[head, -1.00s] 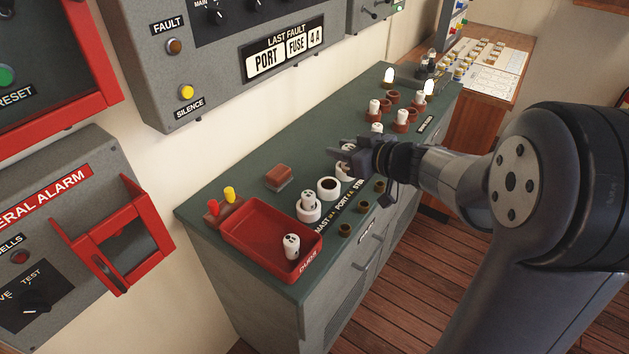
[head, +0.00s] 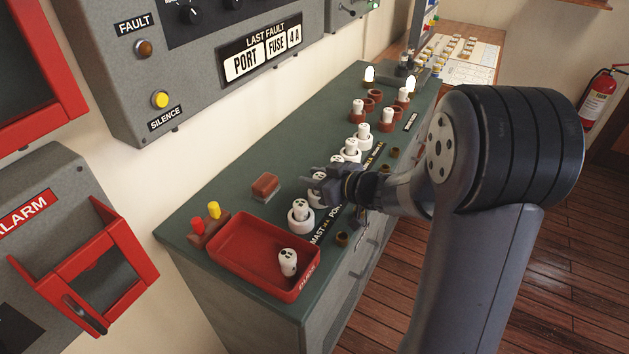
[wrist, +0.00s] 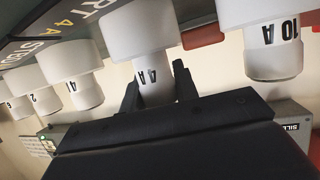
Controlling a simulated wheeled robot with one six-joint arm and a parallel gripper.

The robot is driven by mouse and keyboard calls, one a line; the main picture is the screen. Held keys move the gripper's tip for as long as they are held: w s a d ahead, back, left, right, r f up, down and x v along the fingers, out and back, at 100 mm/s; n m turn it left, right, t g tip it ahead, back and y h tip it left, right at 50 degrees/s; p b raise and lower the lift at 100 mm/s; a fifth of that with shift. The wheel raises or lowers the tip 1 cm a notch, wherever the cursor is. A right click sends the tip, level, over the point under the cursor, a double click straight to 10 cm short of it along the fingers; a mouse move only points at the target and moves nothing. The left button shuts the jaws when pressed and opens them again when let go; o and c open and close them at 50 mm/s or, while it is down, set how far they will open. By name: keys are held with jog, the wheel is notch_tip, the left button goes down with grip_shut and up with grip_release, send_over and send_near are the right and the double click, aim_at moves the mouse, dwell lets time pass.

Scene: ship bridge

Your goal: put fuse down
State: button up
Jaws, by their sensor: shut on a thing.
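My gripper (head: 318,178) is at the white PORT socket (head: 317,197) on the green bench top. It is shut on a white fuse (wrist: 153,82) marked 4 A; one dark finger stands on each side of it in the wrist view. The fuse is in line with the white socket ring (wrist: 140,28) and appears to sit in it; how deep I cannot tell. The nearer MAST socket (head: 301,222) holds another fuse (head: 301,206), marked 10 A in the wrist view (wrist: 272,50). A loose white fuse (head: 288,262) stands in the red tray (head: 243,221).
Several more fuses in sockets (head: 360,133) run along the bench beyond my gripper. A red-brown block (head: 265,185) and a holder with red and yellow pegs (head: 206,226) stand behind the tray. The panel above reads PORT FUSE 4 A (head: 262,58).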

jog(key=shift+f, duration=0.2)
jog(key=shift+f, duration=0.3)
jog(key=o, duration=1)
jog(key=shift+r, duration=0.1)
jog(key=shift+d+r, duration=0.1)
jog(key=shift+r, duration=0.35)
jog(key=p+v, duration=0.1)
jog(key=v, duration=1)
jog(key=shift+s+d, duration=0.25)
jog(key=shift+s, duration=0.1)
jog(key=shift+f, duration=0.1)
